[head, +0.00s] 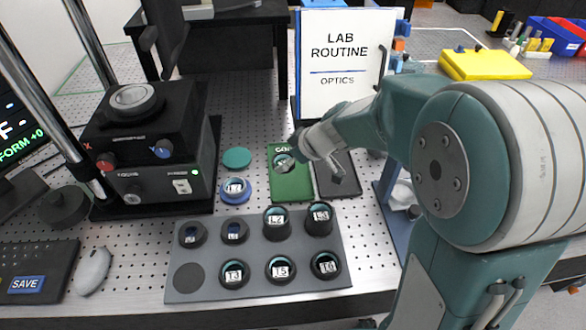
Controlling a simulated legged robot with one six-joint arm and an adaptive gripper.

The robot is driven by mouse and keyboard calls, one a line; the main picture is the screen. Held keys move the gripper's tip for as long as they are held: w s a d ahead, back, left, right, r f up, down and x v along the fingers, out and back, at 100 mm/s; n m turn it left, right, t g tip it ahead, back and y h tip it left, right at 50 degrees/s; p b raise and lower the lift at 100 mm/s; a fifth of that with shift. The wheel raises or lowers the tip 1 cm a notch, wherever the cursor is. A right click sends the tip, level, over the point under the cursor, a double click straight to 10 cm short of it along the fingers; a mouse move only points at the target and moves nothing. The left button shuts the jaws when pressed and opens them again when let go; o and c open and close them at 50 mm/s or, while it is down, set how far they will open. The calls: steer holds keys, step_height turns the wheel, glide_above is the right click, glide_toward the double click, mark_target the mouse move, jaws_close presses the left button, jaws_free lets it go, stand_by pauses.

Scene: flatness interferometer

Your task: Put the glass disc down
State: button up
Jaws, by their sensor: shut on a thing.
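My gripper reaches in from the right and is shut on the disc. The disc covers part of the mat; I cannot tell whether it touches the mat or is held just above it. The fingertips are small and partly hidden by the wrist.
A dark mat (338,187) lies right of the green one. In front is a grey tray (256,252) with several labelled round holders and one empty round spot. A blue ring (234,191) and teal disc (237,158) lie left, beside the black instrument (150,150). A sign (345,65) stands behind.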

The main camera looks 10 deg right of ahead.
mark_target(293, 176)
steer(key=shift+w+d+f, duration=0.3)
steer(key=shift+w+f, duration=0.05)
steer(key=shift+f, duration=0.15)
steer(key=shift+w+d+f, duration=0.3)
steer(key=shift+f, duration=0.15)
steer(key=f, duration=0.3)
steer(key=shift+w+d, duration=0.25)
steer(key=shift+f, duration=0.4)
steer(key=shift+f, duration=0.1)
steer(key=o, duration=1.1)
